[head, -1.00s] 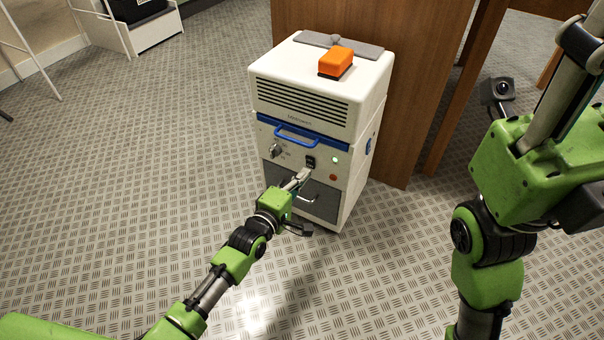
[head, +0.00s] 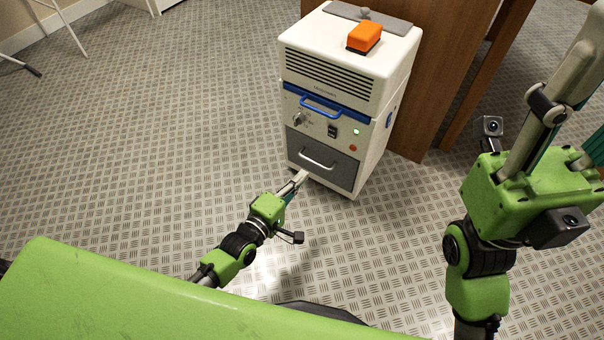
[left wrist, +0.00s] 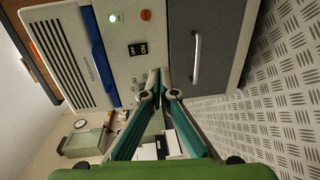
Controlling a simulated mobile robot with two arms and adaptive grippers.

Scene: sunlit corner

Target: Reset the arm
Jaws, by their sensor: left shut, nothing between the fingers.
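My left gripper (head: 299,178) is shut and empty in front of the lower part of a white machine (head: 345,65). Its fingertips meet in the left wrist view (left wrist: 158,92), level with the machine's front panel and below its black switch (left wrist: 137,48). I cannot tell whether they touch the machine. The grey drawer (head: 322,160) with its metal handle is closed. My right gripper (head: 545,115) is raised at the right edge of the head view. Its fingertips run out of frame, so its opening is unclear.
A brown wooden panel (head: 440,60) stands close behind.

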